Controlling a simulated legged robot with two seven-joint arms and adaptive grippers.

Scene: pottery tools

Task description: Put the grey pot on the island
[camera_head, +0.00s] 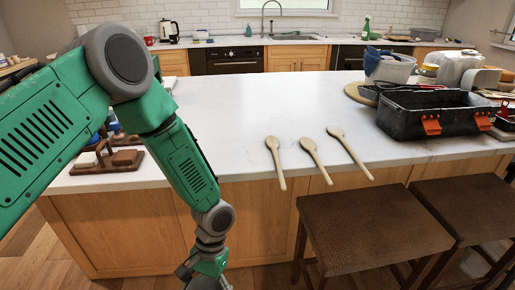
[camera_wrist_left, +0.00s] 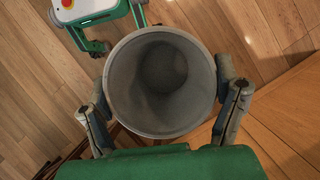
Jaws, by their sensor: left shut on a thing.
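The grey pot (camera_wrist_left: 113,88) is in the left wrist view, its open, empty mouth facing the camera. My left gripper (camera_wrist_left: 165,95) is shut on the pot, with one finger on each side of its wall. The wooden floor shows around the pot. In the head view my left arm reaches down in front of the island, and its gripper and the pot are below the picture's edge. The island (camera_head: 240,110) has a white top and wooden sides. My right gripper is not in view.
Three wooden spoons (camera_head: 311,152) lie near the island's front edge. A black toolbox (camera_head: 405,122) and bowls (camera_head: 390,68) stand at the right. A brown wooden rack (camera_head: 125,160) is at the left end. Brown stools (camera_head: 375,225) stand in front. The island's middle is clear.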

